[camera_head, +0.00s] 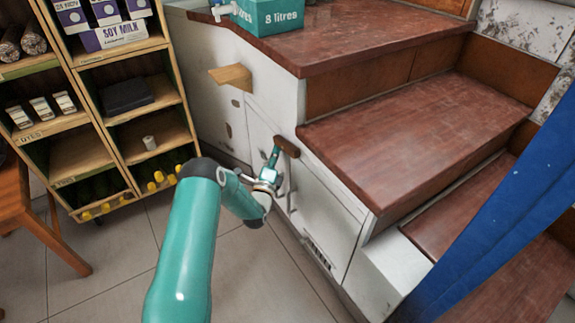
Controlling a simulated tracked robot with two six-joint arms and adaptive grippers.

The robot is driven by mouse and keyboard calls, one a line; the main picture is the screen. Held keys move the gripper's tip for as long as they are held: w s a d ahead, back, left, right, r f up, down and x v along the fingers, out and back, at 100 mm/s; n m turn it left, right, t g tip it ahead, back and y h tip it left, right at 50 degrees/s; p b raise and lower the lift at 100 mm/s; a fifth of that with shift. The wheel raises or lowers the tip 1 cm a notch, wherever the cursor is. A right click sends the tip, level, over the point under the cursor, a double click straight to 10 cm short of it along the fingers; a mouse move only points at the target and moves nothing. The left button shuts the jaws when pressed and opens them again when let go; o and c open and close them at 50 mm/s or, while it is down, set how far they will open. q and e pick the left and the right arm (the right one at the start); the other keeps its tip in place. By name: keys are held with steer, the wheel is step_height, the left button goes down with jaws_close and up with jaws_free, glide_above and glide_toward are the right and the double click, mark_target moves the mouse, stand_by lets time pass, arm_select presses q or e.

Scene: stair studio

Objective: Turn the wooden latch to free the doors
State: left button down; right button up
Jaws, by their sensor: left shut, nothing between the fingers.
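The wooden latch (287,146) is a small dark brown bar on the white side of the stairs, lying at a slant near the upper edge of the white doors (326,222). My left gripper (275,155) is shut and empty. Its fingertips are at the lower left of the latch, touching or very close to it; I cannot tell which. The gripper and wrist hide part of the door front behind them. My right gripper is not in view.
Reddish wooden stair treads (415,133) rise above the doors. A light wooden block (231,77) juts from the white side. A wooden shelf unit (127,57) with goods stands at the left. A teal 8-litre box (272,15) sits on the landing. Tiled floor (255,270) is clear.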

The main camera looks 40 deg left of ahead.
arm_select(q)
steer(key=f+b, duration=0.2)
steer(key=d+f+b, duration=0.1)
steer(key=f+b, duration=0.1)
steer(key=f, duration=0.1)
steer(key=shift+b, duration=0.35)
steer(key=p, duration=0.3)
glide_toward(282, 155)
steer(key=s+a+f, duration=0.1)
steer(key=a+f, duration=0.3)
steer(key=shift+s+d+f, duration=0.15)
steer(key=shift+s+f, duration=0.1)
steer(key=shift+s, duration=0.2)
